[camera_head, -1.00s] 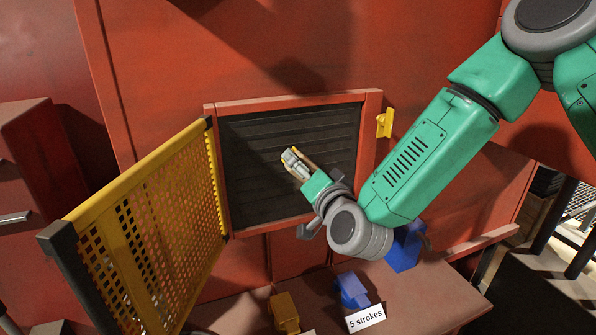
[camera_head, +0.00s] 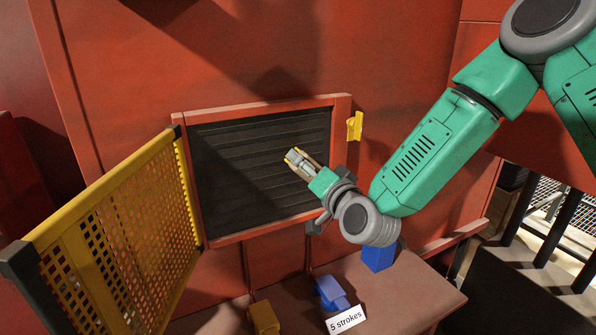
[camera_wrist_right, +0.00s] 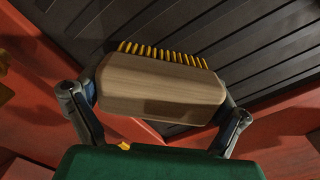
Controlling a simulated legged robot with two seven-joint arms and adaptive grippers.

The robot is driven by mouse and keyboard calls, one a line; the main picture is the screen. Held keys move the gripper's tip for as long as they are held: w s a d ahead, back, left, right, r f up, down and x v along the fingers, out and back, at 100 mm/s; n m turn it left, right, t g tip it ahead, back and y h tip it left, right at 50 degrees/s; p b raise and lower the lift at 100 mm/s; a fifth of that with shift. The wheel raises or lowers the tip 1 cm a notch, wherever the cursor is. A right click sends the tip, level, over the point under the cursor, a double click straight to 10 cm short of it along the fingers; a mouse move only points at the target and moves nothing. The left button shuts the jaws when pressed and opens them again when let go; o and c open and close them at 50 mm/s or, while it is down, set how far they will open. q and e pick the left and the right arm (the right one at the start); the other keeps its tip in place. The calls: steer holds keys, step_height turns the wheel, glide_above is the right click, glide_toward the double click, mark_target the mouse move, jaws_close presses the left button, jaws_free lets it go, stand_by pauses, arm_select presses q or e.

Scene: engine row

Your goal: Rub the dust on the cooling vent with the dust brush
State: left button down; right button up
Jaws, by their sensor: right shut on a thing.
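The cooling vent (camera_head: 235,165) is a dark slatted panel in a red frame on the red wall. Its slats also show behind the brush in the right wrist view (camera_wrist_right: 255,50). My right gripper (camera_head: 303,165) is in front of the vent's right part. It is shut on the dust brush (camera_wrist_right: 160,90), a wooden block with yellow bristles, with one finger at each end. The bristles point toward the slats; whether they touch cannot be told. Dust on the vent is not clearly distinguishable. My left gripper is not in view.
A yellow mesh door (camera_head: 120,240) stands open left of the vent. A yellow latch (camera_head: 355,126) sits at its right. On the ledge below are a blue block (camera_head: 378,257), another blue object (camera_head: 330,291), a yellow object (camera_head: 264,317) and a "5 strokes" card (camera_head: 345,320).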

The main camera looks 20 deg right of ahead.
steer(key=shift+r+p, duration=0.6)
steer(key=shift+r, duration=0.25)
steer(key=shift+a+f+b, duration=0.1)
steer(key=shift+a+b, duration=0.25)
steer(key=shift+a, duration=0.9)
steer(key=shift+s+a+b, duration=0.1)
steer(key=shift+a+b, duration=0.2)
steer(key=shift+a, duration=2.5)
steer(key=shift+a+b, duration=0.3)
steer(key=shift+a, duration=1.35)
steer(key=shift+s+a, duration=0.1)
steer(key=shift+s, duration=0.75)
glide_toward(252, 167)
steer(key=shift+w+a, duration=0.1)
steer(key=shift+w, duration=0.55)
